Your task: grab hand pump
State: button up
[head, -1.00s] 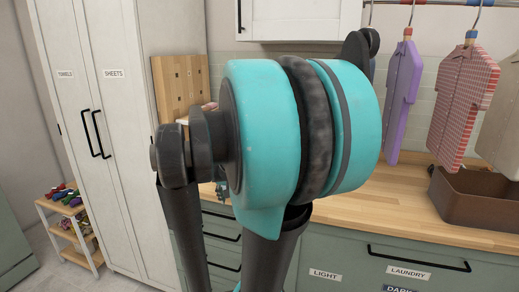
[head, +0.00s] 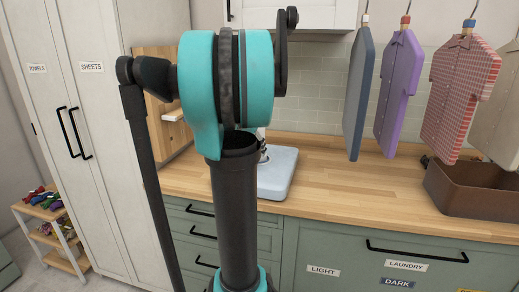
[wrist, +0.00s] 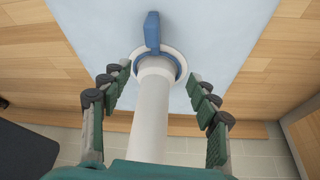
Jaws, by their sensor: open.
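The hand pump (wrist: 151,110), a white tube with a blue collar and a blue piece projecting from it, shows in the wrist view over a pale blue slab. My gripper (wrist: 158,80) is open, its green-padded fingers to the left and right of the tube. A gap shows on each side, and I cannot tell whether anything touches. In the head view my arm hides most of the gripper and pump. The pale blue slab (head: 279,174) lies on the wooden counter just right of my arm.
The wooden counter (head: 330,185) is clear to the right of the slab up to a brown bin (head: 470,190). Shirts, including a purple one (head: 399,88), hang above it. A wooden board (head: 168,130) stands at the back left beside the white cabinet (head: 95,130).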

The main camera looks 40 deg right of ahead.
jog(key=d, duration=0.1)
jog(key=w+d, duration=0.1)
jog(key=d, duration=0.2)
jog(key=shift+w, duration=0.35)
jog(key=shift+w+d+f, duration=0.15)
jog(key=shift+f, duration=0.45)
grip_shut()
